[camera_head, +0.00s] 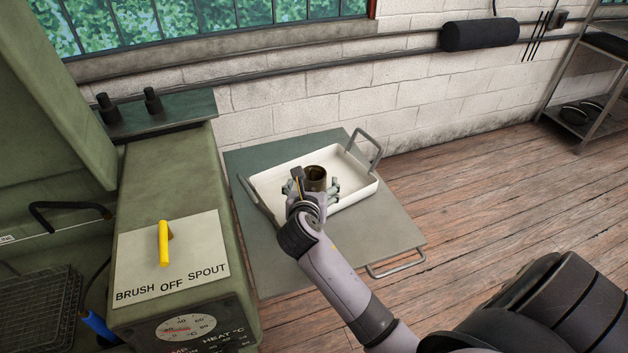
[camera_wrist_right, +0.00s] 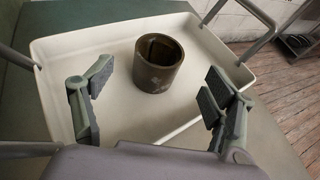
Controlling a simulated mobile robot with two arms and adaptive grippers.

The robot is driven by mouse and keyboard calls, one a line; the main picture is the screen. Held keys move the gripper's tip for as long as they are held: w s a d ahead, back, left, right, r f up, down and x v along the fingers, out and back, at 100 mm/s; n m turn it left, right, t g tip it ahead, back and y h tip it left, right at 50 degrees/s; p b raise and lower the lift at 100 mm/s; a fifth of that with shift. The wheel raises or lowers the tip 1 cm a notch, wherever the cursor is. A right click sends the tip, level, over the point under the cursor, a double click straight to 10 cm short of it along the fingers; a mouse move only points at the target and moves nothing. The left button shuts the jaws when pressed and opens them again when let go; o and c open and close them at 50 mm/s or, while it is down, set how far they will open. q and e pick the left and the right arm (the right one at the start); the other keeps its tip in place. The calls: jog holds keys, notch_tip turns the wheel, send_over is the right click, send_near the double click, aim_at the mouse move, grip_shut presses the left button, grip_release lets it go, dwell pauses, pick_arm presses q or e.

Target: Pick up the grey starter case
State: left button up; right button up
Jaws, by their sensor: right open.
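The starter case is a short hollow cylinder (camera_head: 316,177), dark brownish-grey with an open top. It stands upright in a white tray (camera_head: 356,197). My right gripper (camera_head: 313,188) is over the tray at the near side of the case, and its wrist hides part of the tray. In the right wrist view the case (camera_wrist_right: 158,64) stands beyond the fingertips, between their lines. The right gripper (camera_wrist_right: 158,88) is open and empty, with free space on both sides of the case. My left gripper is not in view.
The tray has raised metal handles (camera_head: 367,147) and sits on a grey-green cart top (camera_head: 385,235) by the brick wall. A green washer cabinet (camera_head: 170,190) with a yellow lever (camera_head: 164,244) stands at the left. Open wooden floor (camera_head: 480,200) lies to the right.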

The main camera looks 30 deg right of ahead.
aim_at(315, 171)
jog(key=x, duration=0.3)
jog(key=shift+w, duration=0.1)
jog(key=x, duration=0.4)
jog(key=shift+f, duration=0.1)
jog(key=shift+w+d+f, duration=0.25)
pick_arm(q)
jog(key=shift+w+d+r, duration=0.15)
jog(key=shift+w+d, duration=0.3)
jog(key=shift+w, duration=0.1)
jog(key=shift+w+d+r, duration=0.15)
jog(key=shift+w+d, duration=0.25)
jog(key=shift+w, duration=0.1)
pick_arm(e)
jog(key=shift+c, duration=0.5)
grip_shut()
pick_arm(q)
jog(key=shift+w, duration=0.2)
pick_arm(e)
jog(key=shift+r, duration=0.2)
